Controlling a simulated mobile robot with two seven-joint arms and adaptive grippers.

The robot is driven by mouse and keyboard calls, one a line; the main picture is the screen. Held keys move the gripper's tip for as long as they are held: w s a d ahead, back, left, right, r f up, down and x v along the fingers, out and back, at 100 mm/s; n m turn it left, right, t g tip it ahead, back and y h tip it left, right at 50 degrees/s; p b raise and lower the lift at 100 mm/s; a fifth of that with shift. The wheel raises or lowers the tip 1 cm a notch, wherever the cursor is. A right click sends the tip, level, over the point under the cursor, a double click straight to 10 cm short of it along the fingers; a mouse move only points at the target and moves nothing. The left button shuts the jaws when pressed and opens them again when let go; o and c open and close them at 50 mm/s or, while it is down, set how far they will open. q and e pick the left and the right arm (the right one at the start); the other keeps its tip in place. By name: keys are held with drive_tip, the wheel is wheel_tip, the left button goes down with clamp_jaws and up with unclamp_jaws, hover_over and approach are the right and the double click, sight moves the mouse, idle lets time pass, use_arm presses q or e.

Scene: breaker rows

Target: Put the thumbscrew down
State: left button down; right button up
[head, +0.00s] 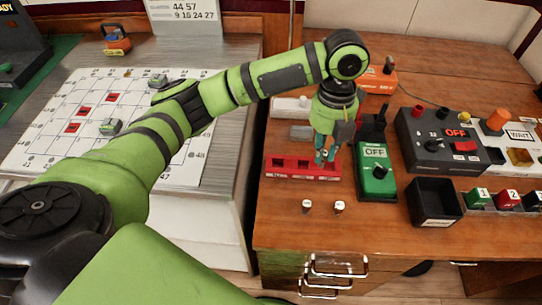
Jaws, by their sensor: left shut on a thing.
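My left gripper (324,157) points down over the right part of a red slotted block (285,172) on the wooden desk. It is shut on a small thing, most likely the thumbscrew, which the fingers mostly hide. I cannot tell whether the held thing touches the block. Two small metal, pale-topped pieces that look like thumbscrews stand on the desk in front of the block, one on the left (307,206) and one on the right (340,207). My right gripper is not in view.
A green box marked OFF (376,182) stands close right of the gripper. A black open bin (434,202) and a dark OFF panel (437,140) are further right. The desk's front strip is clear. A numbered white sheet (50,150) covers the left table.

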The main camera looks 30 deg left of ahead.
use_arm(q)
drive_tip(key=a+f, duration=0.3)
drive_tip(key=a, duration=0.1)
drive_tip(key=a+f+p, duration=0.1)
drive_tip(key=a+f, duration=0.2)
drive_tip(key=f, duration=0.1)
drive_tip(key=w+a+f+p, duration=0.1)
drive_tip(key=a+f, duration=0.2)
drive_tip(key=a, duration=0.1)
drive_tip(key=shift+a+f, duration=0.3)
drive_tip(key=shift+a, duration=0.05)
drive_tip(key=shift+f, duration=0.1)
drive_tip(key=shift+f, duration=0.2)
drive_tip(key=c, duration=1.2)
unclamp_jaws()
drive_tip(key=shift+r, duration=0.15)
drive_tip(key=r, duration=0.4)
drive_tip(key=w+r+b, duration=0.1)
drive_tip(key=r, duration=0.7)
drive_tip(key=shift+w+a, duration=0.15)
drive_tip(key=shift+a, duration=0.05)
